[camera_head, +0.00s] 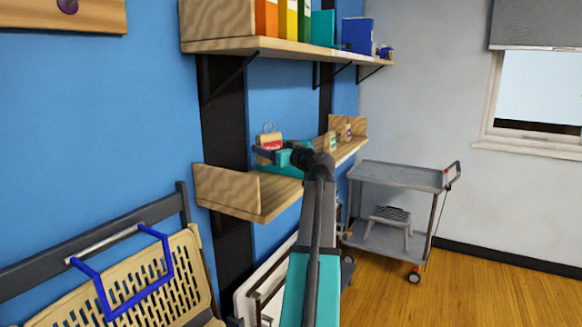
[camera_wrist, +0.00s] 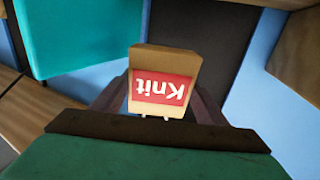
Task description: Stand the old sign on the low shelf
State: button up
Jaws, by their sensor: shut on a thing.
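The old sign is a small tan wooden piece with a red label reading "Knit". It shows in the head view (camera_head: 269,139) with a thin ring at its top, and upside down in the wrist view (camera_wrist: 162,62). My gripper (camera_head: 272,154) is shut on it, with a dark finger on each side in the wrist view (camera_wrist: 160,108). The low shelf (camera_head: 238,191) is a wooden board with raised ends. The sign appears held above this shelf, near its back; its lower part is hidden behind the gripper in the head view.
Small bottles (camera_head: 340,138) stand at the low shelf's right end. An upper shelf (camera_head: 283,47) with colourful binders (camera_head: 266,18) hangs above. The low shelf's left part is clear.

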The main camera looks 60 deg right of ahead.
jog(key=shift+f+p, duration=0.5)
jog(key=shift+f, duration=2.35)
jog(key=shift+f+p, duration=0.35)
jog(key=shift+f, duration=1.5)
jog(key=shift+f, duration=0.15)
jog(key=o, duration=1.2)
jog(key=shift+c, duration=0.2)
jog(key=b+v, duration=0.3)
jog(key=v, duration=0.9)
jog(key=shift+s, duration=0.1)
